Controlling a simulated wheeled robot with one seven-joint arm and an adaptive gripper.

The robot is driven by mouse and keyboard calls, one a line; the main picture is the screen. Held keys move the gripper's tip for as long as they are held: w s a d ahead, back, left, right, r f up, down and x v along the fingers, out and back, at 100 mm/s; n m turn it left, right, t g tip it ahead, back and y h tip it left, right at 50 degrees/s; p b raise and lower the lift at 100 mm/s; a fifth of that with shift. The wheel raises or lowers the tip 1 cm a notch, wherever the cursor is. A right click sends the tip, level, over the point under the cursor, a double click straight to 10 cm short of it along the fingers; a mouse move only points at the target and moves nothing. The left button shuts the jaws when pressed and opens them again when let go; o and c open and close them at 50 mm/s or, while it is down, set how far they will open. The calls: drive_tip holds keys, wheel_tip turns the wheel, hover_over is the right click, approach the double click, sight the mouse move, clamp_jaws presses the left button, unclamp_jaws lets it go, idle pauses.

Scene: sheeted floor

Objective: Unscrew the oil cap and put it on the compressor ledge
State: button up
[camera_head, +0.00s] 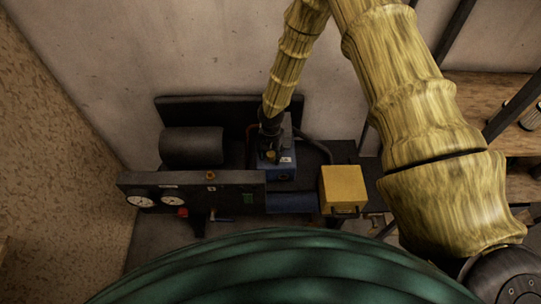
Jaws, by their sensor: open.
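The compressor stands against the wall, with a dark cylinder (191,147) at left and a blue block (283,172) near the middle. My gripper (269,146) points down at the top of the blue block, at its left side. It is open; its fingers are small and dark here. A small yellowish piece (271,155) shows at the fingertips and may be the oil cap. I cannot tell whether the fingers touch it. The dark flat top (342,151) right of the blue block may be the ledge; it looks bare there.
A front panel (236,190) carries two round gauges, a red knob and a green switch. A yellow box (343,188) stands at the right end. Dark hoses run beside the blue block. Wooden shelves (490,97) stand at far right. My arm covers part of the wall.

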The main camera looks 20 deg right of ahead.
drive_tip(key=m+b, duration=0.1)
drive_tip(key=m, duration=0.3)
drive_tip(key=shift+m, duration=0.4)
drive_tip(key=m, duration=0.4)
drive_tip(key=m+b, duration=0.1)
drive_tip(key=m, duration=0.9)
drive_tip(key=shift+m, duration=0.3)
drive_tip(key=c, duration=1)
drive_tip(key=n, duration=0.6)
clamp_jaws()
drive_tip(key=n+p, duration=0.1)
drive_tip(key=n, duration=0.3)
drive_tip(key=shift+r+n, duration=0.1)
drive_tip(key=shift+n, duration=0.2)
drive_tip(key=n+p, duration=0.1)
drive_tip(key=n, duration=0.3)
drive_tip(key=n+p, duration=0.1)
drive_tip(key=n, duration=0.4)
drive_tip(key=o, duration=1.2)
unclamp_jaws()
drive_tip(key=shift+c, duration=0.9)
